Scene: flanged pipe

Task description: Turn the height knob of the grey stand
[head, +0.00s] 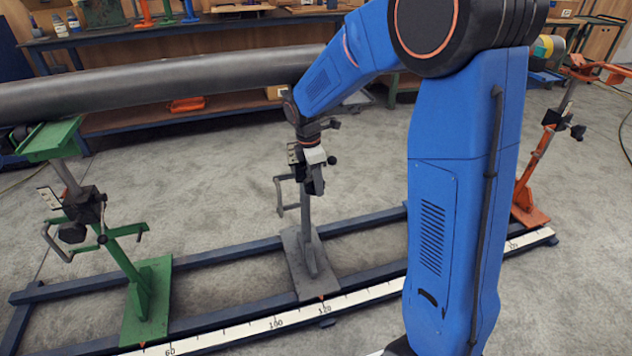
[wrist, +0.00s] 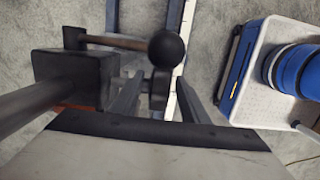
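The grey stand (head: 308,255) stands upright in the middle of the rail frame, with a crank handle (head: 281,195) on its left side. My gripper (head: 314,184) points down at the stand's upper part and hides much of it. In the wrist view, my gripper (wrist: 160,92) is open, a dark finger on each side of a small dark knob (wrist: 157,82). I see gaps beside the knob, so it does not look gripped. A black ball (wrist: 167,48) on a rod sits just beyond the knob. The rod leads left to the stand's black block (wrist: 75,75).
A green stand (head: 150,290) is at left under a large grey pipe (head: 170,78). An orange stand (head: 535,165) is at right. Blue rails (head: 230,257) with a white scale (head: 260,324) run along the floor. A workbench (head: 230,30) is behind.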

